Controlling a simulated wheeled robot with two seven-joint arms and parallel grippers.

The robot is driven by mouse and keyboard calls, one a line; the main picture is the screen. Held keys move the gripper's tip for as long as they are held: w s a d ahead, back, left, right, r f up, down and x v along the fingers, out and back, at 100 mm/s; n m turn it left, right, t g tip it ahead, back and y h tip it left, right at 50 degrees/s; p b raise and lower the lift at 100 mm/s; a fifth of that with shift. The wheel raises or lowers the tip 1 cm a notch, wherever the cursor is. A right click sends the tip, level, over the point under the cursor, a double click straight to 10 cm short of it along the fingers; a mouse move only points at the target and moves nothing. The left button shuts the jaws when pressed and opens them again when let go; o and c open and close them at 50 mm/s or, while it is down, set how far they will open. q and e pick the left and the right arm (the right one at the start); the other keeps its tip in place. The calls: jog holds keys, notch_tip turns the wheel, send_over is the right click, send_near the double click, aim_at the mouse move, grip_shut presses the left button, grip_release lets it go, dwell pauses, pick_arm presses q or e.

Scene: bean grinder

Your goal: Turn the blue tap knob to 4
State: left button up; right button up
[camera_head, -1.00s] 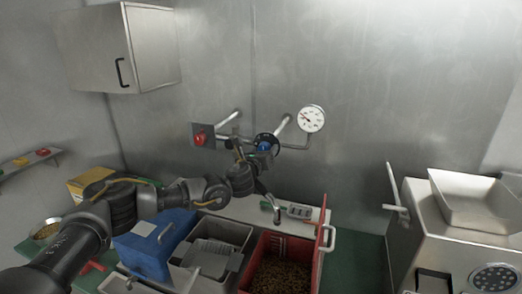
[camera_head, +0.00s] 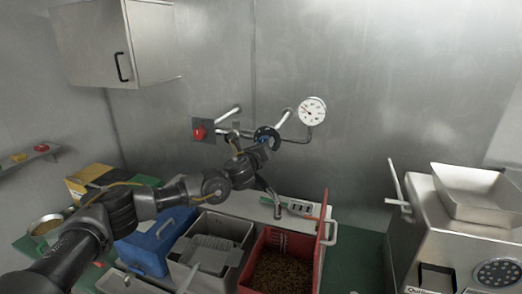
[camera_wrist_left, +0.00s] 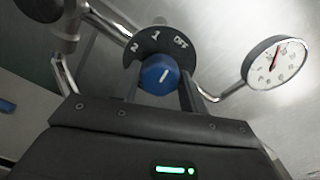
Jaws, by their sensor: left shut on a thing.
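The blue tap knob (camera_wrist_left: 160,76) sits in front of a dark dial plate (camera_wrist_left: 150,41) marked 2, 1 and OFF in the left wrist view; other marks are hidden or out of view. The knob's white line tilts to the upper right, roughly between 1 and OFF. In the head view the dial plate (camera_head: 266,133) is on the pipework at the back wall. My right gripper is not in view.
A round gauge (camera_head: 312,111) is on a pipe right of the dial. A red button (camera_head: 199,133) is on a wall plate to its left. Below are a blue box (camera_head: 155,242), a red bin (camera_head: 250,275) of beans and a tap spout (camera_head: 277,207). A steel machine (camera_head: 465,235) stands at right.

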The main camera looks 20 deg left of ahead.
pick_arm(q)
jog(key=shift+f+n+b, duration=0.1)
jog(key=shift+n+b, duration=1.4)
jog(key=shift+n, duration=14.4)
jog(key=o, duration=1)
jog(key=shift+s+f, duration=0.1)
